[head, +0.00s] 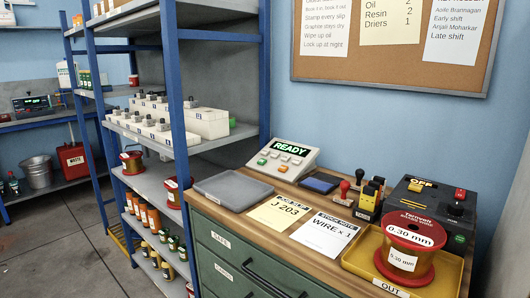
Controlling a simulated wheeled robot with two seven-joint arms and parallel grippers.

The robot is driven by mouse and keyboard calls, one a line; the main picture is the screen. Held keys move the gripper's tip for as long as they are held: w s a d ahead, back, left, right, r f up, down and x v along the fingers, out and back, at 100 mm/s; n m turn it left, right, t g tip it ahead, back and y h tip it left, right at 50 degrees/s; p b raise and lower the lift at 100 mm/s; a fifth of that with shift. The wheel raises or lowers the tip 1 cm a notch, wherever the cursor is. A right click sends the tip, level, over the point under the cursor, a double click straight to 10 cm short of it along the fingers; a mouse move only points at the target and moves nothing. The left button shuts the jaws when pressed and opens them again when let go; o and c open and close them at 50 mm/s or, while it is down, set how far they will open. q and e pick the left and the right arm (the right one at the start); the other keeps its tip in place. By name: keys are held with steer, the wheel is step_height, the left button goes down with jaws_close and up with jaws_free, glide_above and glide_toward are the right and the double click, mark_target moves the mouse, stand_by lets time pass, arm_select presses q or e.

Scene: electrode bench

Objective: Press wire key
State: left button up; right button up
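A pale sloped console (296,172) stands at the back of the bench against the wall. Its display (290,147) reads READY in green. Below the display are several small keys in green, orange and white; their labels are too small to read, so I cannot tell which one is the wire key. A red-flanged wire spool (403,258) marked 0.30 mm stands upright in a yellow tray (388,286) labelled OUT at the right. A white card (325,233) reads WIRE x 1. A cream slip (281,212) reads J 203. Neither of my grippers is in view.
A grey tray (233,189) lies left of the console, and a blue pad (320,183) lies right of it. Blue-framed shelves (180,100) rise at the left.

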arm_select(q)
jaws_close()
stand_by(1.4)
